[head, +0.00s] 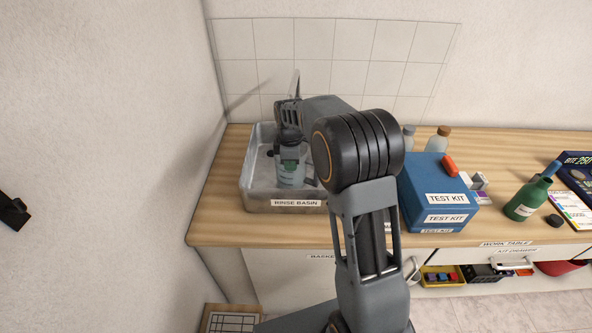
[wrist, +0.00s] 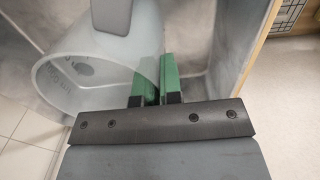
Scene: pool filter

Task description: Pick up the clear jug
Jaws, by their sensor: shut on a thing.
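The clear jug (head: 291,178) is inside the grey metal rinse basin (head: 285,206), at the left of the work table. In the wrist view the translucent jug (wrist: 90,78) fills the upper left, with its round rim facing the camera. My gripper (wrist: 158,85) has green fingertips close together at the right side of the jug, shut on a thin part of it. I cannot tell whether that part is wall or handle. In the head view my gripper (head: 290,163) reaches down into the basin and partly hides the jug. Whether the jug touches the basin floor is unclear.
A blue test kit box (head: 437,187) with a red item on top stands right of my arm. Bottles with caps (head: 439,138) stand behind it. A green bottle (head: 527,198) is further right. Walls close off the left and back.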

